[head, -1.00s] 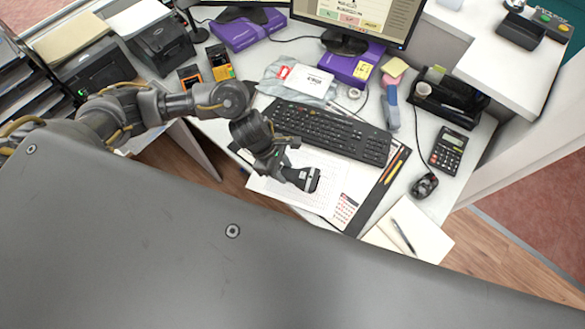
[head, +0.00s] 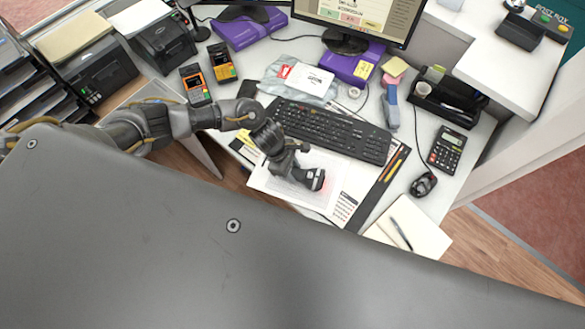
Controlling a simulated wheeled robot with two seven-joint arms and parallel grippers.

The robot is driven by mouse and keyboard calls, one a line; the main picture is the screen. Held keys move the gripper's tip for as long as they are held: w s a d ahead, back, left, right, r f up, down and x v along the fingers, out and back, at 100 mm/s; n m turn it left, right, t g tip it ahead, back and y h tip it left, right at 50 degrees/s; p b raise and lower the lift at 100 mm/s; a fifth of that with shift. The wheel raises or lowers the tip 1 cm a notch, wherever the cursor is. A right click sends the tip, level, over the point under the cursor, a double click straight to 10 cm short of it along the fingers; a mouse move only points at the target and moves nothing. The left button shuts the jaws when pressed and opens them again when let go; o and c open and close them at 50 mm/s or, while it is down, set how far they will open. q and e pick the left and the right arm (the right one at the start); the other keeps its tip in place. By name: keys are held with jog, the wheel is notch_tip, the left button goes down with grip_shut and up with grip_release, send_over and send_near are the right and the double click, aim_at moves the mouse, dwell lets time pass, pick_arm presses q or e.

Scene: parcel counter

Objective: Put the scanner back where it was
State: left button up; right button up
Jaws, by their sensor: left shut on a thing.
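My left gripper (head: 294,171) is shut on the scanner (head: 314,180), a small dark handheld device with a pale edge at its front end. It is held over the printed sheet (head: 270,184) on the desk, in front of the keyboard (head: 328,131). A faint reddish glow shows on the sheet beside the scanner. The fingers and most of the scanner's handle are hard to make out behind my wrist. I cannot tell how high it is above the paper. My right gripper is not in view.
Two card terminals (head: 195,86) stand left of the keyboard. A dark desk strip with pens (head: 385,182), a mouse (head: 423,185), a calculator (head: 447,150) and a notepad (head: 412,228) lie to the right. The monitor (head: 358,18) stands behind.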

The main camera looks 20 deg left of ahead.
pick_arm(q)
jog(key=o, duration=1.1)
jog(key=shift+r, duration=0.15)
jog(key=shift+a+r, duration=0.15)
jog(key=shift+r, duration=0.15)
jog(key=b+v, duration=0.1)
jog(key=v, duration=1)
jog(key=shift+b, duration=0.4)
